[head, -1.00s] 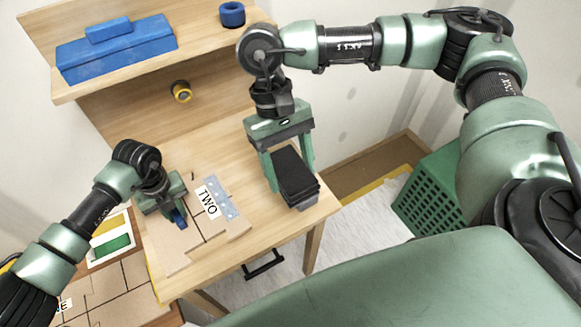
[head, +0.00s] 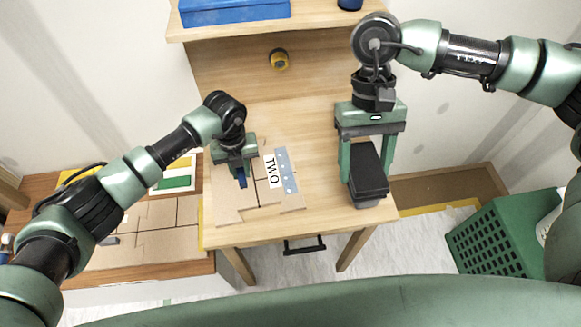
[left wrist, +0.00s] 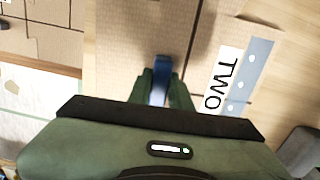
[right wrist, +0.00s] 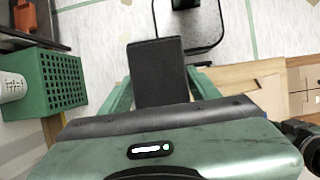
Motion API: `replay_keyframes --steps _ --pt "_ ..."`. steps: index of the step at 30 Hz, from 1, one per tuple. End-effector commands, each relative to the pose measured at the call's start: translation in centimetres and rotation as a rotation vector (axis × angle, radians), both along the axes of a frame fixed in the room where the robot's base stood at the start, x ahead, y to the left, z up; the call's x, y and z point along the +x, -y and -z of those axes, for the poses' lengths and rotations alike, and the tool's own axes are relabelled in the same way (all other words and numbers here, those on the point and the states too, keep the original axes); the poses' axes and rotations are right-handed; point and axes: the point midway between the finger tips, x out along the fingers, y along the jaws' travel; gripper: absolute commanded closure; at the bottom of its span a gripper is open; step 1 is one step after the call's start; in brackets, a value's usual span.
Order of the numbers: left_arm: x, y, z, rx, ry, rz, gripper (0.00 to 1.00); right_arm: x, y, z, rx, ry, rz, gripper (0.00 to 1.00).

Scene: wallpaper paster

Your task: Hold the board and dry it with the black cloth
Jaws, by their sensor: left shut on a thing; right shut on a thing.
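The board (head: 236,208) is a flat tan panel with dark seams, lying on the wooden table. It has a white "TWO" label (head: 272,171) and a grey-blue strip with pale dots (head: 287,169). My left gripper (head: 241,176) is over the board's left part, shut on a small blue piece (left wrist: 160,82); whether that is fixed to the board is unclear. My right gripper (head: 366,165) is shut on a black block-shaped thing with a grey underside, seemingly the black cloth (head: 368,183). It also shows in the right wrist view (right wrist: 158,72). It is right of the board, near the table's front right edge.
A raised shelf at the back holds a blue box (head: 235,10). A yellow and black roll (head: 279,59) is below it. A lower surface at left bears more tan panels (head: 150,228) and a green piece (head: 174,183). A green crate (head: 505,240) stands on the floor at right.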

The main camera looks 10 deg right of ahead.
Motion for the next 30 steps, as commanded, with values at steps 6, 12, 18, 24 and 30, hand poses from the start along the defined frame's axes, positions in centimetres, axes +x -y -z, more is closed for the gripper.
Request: replay_keyframes --steps 6,12,18,24,30 --pt "-0.1 0.0 0.2 0.001 -0.002 0.000 1.00 0.0 0.0 0.0 0.000 0.000 0.000 0.67" --pt "-0.1 0.0 0.2 0.002 -0.002 0.000 1.00 0.0 0.0 0.0 0.000 0.000 0.000 0.81" --pt "-0.2 0.0 0.3 0.002 -0.003 0.000 1.00 0.5 -0.7 0.8 0.001 -0.002 0.065 0.81" --pt "-0.2 0.0 0.3 0.002 -0.004 0.001 1.00 3.2 -4.3 4.5 0.003 -0.008 0.428 0.81" --pt "-0.2 0.0 0.3 0.002 -0.005 0.001 1.00 6.2 -8.6 8.5 0.006 -0.007 0.879 0.81"
